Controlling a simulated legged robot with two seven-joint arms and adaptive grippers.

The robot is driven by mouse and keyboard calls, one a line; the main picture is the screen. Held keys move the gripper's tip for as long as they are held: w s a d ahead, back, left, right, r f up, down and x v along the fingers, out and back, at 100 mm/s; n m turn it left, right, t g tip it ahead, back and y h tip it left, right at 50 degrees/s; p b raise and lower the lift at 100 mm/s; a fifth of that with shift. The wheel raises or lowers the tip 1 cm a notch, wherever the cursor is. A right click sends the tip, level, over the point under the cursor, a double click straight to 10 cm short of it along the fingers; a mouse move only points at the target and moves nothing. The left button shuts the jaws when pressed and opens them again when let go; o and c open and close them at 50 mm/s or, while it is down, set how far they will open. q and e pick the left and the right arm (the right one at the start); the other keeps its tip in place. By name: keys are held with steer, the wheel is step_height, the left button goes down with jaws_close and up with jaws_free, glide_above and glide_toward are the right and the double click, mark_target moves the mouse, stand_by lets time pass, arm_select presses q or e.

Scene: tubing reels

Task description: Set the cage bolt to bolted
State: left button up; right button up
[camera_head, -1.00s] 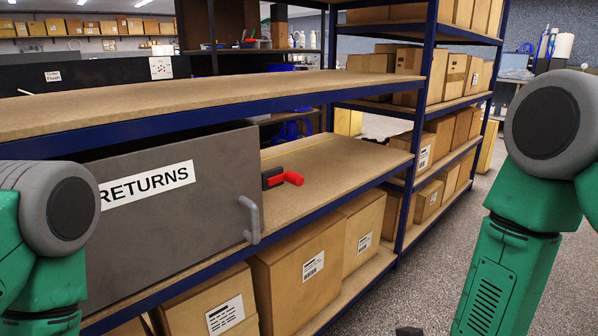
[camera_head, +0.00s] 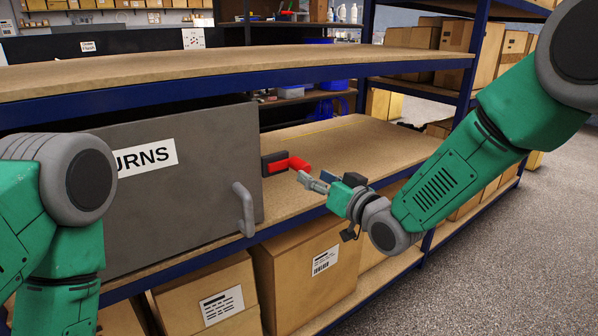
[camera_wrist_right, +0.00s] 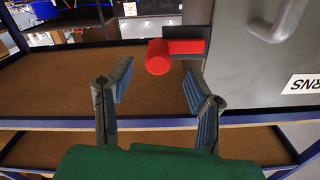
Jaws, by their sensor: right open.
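The cage bolt has a red handle (camera_head: 299,164) on a dark block (camera_head: 272,163), at the right edge of the grey RETURNS door (camera_head: 190,190). The door looks shut and has a grey pull handle (camera_head: 244,210). My right gripper (camera_head: 308,181) is in front of the red handle, close to its end. In the right wrist view its two fingers (camera_wrist_right: 158,84) are spread and empty, with the round red end (camera_wrist_right: 158,58) just beyond them and the red bar running right to the dark block. My left arm shows at the left; its gripper is out of view.
A wooden shelf board (camera_head: 340,140) lies beside the door. A blue-edged upper shelf (camera_head: 220,78) runs above. Cardboard boxes (camera_head: 310,275) fill the shelf below, and a blue rack post (camera_head: 467,75) stands to the right. The floor (camera_head: 510,260) at right is open.

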mark_target(307, 172)
steer(key=b+x, duration=0.1)
steer(key=x, duration=0.4)
steer(key=shift+w, duration=0.25)
steer(key=shift+w+a, duration=0.1)
steer(key=shift+a, duration=0.35)
steer(key=shift+d, duration=0.45)
jaws_close()
